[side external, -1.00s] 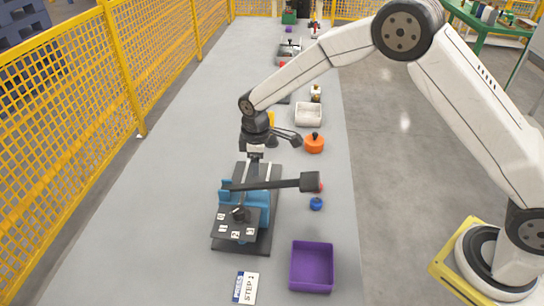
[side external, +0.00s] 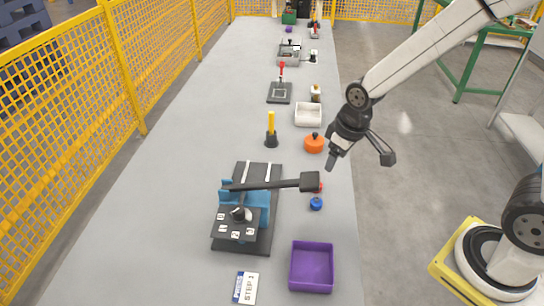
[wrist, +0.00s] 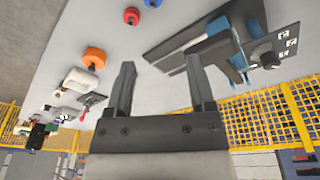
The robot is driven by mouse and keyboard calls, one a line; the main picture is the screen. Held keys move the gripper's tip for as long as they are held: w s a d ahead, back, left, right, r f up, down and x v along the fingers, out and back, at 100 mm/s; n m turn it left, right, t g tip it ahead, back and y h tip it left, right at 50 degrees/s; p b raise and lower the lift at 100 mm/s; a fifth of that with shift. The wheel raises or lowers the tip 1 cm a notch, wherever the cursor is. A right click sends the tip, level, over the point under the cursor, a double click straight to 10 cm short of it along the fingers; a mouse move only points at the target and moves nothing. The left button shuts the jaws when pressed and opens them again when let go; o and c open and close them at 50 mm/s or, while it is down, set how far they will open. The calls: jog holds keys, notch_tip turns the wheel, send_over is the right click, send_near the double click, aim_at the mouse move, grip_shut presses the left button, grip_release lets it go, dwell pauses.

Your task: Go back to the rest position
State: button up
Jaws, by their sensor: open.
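My gripper (side external: 358,158) is open and empty. In the side external view it hangs in the air near the right edge of the bench, with its two fingers spread apart. In the wrist view the two fingers (wrist: 160,90) stand apart with nothing between them. The black and blue press fixture (side external: 262,215) stands on the bench to the lower left of my gripper, with its long black lever (side external: 270,185) lying across it and pointing right. The fixture also shows in the wrist view (wrist: 215,40), upper right.
An orange knobbed piece (side external: 314,144), a white tray (side external: 308,114), a blue knob (side external: 316,204) and a purple bin (side external: 312,268) line the bench's right side. A yellow-handled tool (side external: 271,130) stands upright left of them. Yellow mesh fencing (side external: 70,90) borders the left. The aisle (side external: 410,180) is clear.

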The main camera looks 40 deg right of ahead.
jog(key=s+d+m, duration=0.2)
jog(key=s, duration=0.5)
